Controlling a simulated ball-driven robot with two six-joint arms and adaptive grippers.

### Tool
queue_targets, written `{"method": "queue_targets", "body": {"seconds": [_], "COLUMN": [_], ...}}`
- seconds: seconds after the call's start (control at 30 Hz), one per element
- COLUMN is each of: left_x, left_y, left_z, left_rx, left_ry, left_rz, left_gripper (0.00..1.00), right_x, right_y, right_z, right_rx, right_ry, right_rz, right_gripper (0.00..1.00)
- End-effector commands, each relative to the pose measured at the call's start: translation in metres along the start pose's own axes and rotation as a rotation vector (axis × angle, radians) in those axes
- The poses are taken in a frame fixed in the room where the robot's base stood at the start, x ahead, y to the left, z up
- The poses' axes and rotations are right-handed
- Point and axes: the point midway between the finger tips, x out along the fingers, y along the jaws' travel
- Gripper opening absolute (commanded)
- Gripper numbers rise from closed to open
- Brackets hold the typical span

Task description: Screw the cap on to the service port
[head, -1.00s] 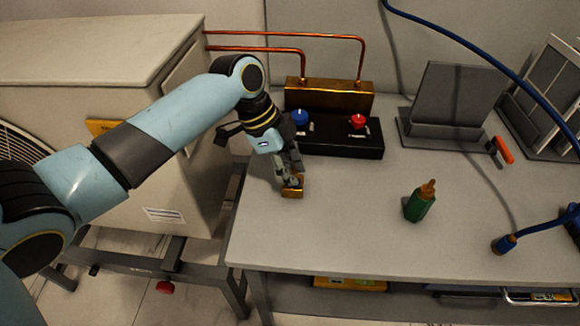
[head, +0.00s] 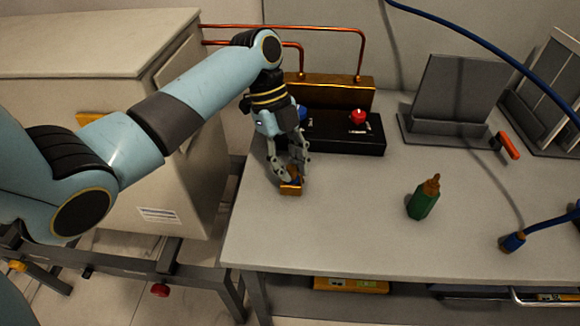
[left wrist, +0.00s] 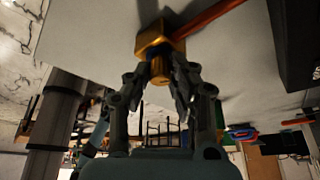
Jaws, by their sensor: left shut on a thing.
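The service port looks to be the small brass block (head: 291,189) on the left part of the bench in the head view. It shows larger in the left wrist view (left wrist: 152,39), with a copper pipe running off to the upper right. My left gripper (head: 291,172) points down at the block. In the left wrist view, its fingers (left wrist: 161,80) are closed around a small brass cap (left wrist: 160,70). The cap is lined up against the block's face; whether its thread is engaged is hidden. My right gripper is not in view.
A black box with a red knob (head: 358,117) and a blue knob, partly hidden, stands behind my left gripper. A green bottle (head: 423,200) and a blue hose end (head: 513,242) are to the right. An upright grey panel (head: 457,88) stands behind. The bench between is clear.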

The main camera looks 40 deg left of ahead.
Motion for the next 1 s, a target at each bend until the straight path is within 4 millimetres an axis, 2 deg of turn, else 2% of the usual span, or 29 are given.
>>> {"method": "queue_targets", "body": {"seconds": [0.03, 0.5, 0.83, 1.0], "left_x": [0.008, 0.006, 0.007, 0.006], "left_y": [0.006, 0.007, 0.006, 0.008], "left_z": [-0.002, -0.002, -0.002, -0.001], "left_rx": [0.028, 0.099, 0.417, 0.496], "left_ry": [0.015, 0.014, 0.017, 0.016], "left_rz": [0.035, 0.066, 0.194, 0.229], "left_gripper": [0.00, 0.00, 0.00, 0.00], "right_x": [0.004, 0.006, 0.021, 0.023], "right_y": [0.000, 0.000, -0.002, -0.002], "right_z": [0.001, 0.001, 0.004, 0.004], "right_rx": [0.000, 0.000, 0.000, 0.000], "right_ry": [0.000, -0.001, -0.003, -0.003], "right_rz": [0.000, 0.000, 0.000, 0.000], "right_gripper": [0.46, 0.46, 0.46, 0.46]}}
